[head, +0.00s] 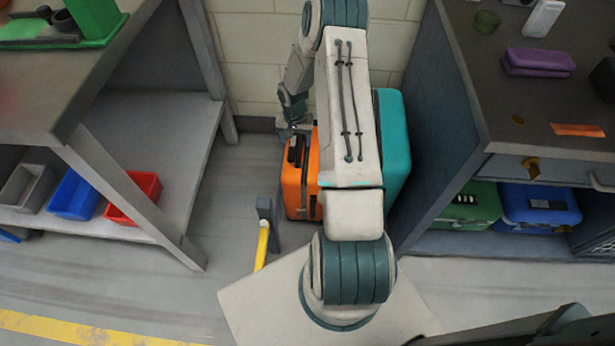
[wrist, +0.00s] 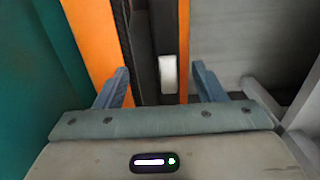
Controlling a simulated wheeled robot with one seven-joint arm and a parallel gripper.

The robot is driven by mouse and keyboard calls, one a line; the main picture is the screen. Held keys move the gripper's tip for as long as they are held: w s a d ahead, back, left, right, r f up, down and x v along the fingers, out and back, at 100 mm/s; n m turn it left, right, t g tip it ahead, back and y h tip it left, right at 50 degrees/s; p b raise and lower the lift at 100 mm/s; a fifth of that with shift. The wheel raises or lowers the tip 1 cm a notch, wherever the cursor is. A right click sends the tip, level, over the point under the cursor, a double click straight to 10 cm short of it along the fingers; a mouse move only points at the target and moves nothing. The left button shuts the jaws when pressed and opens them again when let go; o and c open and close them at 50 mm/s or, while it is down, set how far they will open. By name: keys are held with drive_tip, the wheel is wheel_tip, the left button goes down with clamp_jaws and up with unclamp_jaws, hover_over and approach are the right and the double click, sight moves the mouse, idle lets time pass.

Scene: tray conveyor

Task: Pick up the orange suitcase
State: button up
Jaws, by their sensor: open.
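The orange suitcase (head: 293,187) stands upright on the floor, partly hidden behind my arm in the head view. My gripper (head: 294,132) is pointed down just above its top. In the wrist view my gripper (wrist: 161,76) is open, with its two blue-grey fingers apart. The suitcase's dark top strip and a pale handle-like piece (wrist: 168,74) lie between the fingers, with orange shell (wrist: 91,42) on the left and a thin orange edge on the right. Nothing is gripped. Whether the fingers touch the suitcase cannot be told.
A teal suitcase (head: 393,135) stands close on the right of the orange one. A dark cabinet (head: 428,110) is further right, and a shelved table (head: 175,160) with bins is on the left. A brick wall (head: 252,60) is behind.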

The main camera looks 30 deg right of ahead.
wheel_tip(320, 180, down, 2)
drive_tip(key=shift+f, duration=0.1)
clamp_jaws()
drive_tip(key=shift+w, duration=0.1)
